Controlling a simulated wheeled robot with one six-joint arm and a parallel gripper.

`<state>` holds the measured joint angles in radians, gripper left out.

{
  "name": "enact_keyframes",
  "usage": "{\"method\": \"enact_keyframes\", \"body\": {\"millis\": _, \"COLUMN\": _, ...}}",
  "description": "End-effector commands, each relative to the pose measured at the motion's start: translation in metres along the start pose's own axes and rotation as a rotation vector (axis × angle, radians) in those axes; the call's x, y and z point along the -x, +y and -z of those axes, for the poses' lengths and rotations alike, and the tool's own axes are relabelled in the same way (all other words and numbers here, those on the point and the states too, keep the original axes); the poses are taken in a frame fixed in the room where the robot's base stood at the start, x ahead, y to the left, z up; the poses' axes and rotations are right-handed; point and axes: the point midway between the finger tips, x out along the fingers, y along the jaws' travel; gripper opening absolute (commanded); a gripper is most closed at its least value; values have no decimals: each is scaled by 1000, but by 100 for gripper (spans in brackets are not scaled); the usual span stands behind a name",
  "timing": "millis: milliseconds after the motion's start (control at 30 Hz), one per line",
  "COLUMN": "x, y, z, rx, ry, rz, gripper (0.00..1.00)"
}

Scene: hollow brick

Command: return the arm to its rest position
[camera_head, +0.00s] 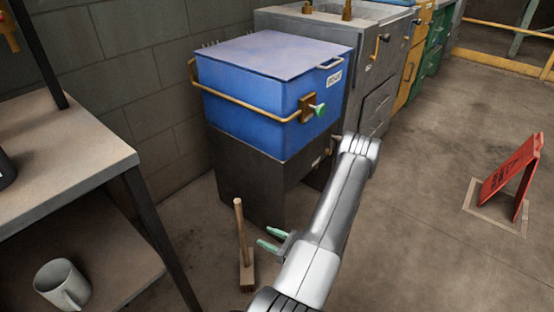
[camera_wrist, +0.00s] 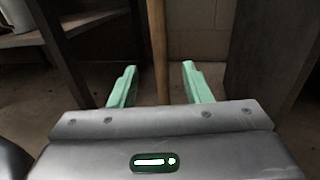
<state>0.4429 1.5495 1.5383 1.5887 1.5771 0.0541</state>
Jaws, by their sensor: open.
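My gripper (camera_head: 269,239) is low in front of the dark base of the blue cabinet, with its two green fingers spread apart and nothing held between them. It also shows in the wrist view (camera_wrist: 158,85), fingers open. My grey arm reaches from the bottom middle up to a bend before the cabinets. A wooden-handled brush (camera_head: 239,230) stands upright on the floor just left of the fingers. In the wrist view its handle (camera_wrist: 161,45) rises beyond the gap between the fingers; I cannot tell the exact distance.
A blue box-like cabinet (camera_head: 255,95) with a yellow rail stands behind the arm. A table (camera_head: 60,165) with a lower shelf holding a white mug (camera_head: 62,284) is at left. A red floor sign (camera_head: 508,177) stands at right. Floor between arm and sign is clear.

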Motion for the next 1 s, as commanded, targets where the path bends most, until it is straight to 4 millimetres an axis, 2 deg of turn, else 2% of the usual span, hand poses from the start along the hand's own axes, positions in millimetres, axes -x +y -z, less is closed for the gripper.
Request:
{"method": "enact_keyframes", "body": {"millis": 700, "x": -115, "y": 2, "z": 5, "rx": 1, "ry": -1, "rz": -5, "gripper": 44}}
{"method": "enact_keyframes", "body": {"millis": 733, "x": -113, "y": 1, "z": 5, "rx": 0, "ry": 0, "rz": -1, "gripper": 44}}
{"method": "enact_keyframes", "body": {"millis": 833, "x": -112, "y": 0, "z": -13, "rx": 1, "ry": 0, "rz": -1, "gripper": 44}}
{"method": "enact_keyframes", "body": {"millis": 1000, "x": -112, "y": 1, "z": -21, "rx": 0, "ry": 0, "rz": -1, "gripper": 44}}
